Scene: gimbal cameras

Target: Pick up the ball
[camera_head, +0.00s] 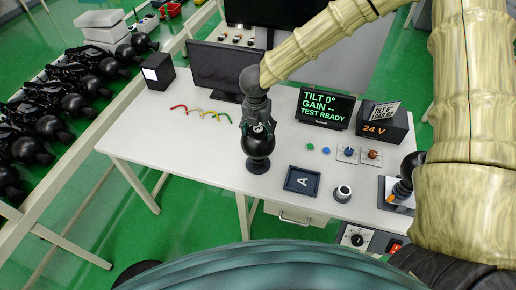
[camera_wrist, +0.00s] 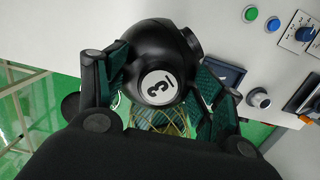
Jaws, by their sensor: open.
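The ball (camera_wrist: 150,50) is glossy black with a white round label and dark marking. In the head view it (camera_head: 258,146) sits on a small dark stand (camera_head: 258,168) near the table's front edge. My gripper (camera_head: 258,125) comes down over it from above. In the wrist view my gripper (camera_wrist: 158,88) is open, with one dark green finger at each side of the ball. Whether the fingers touch it cannot be told. The ball's lower side is hidden in the wrist view.
The white table (camera_head: 170,120) also holds a monitor (camera_head: 222,68), a green-lettered display (camera_head: 324,107), a dark tray marked A (camera_head: 302,181) and a small round knob (camera_head: 342,193). Several black gimbal cameras line the rack (camera_head: 70,165) at left. Bare tabletop lies left of the ball.

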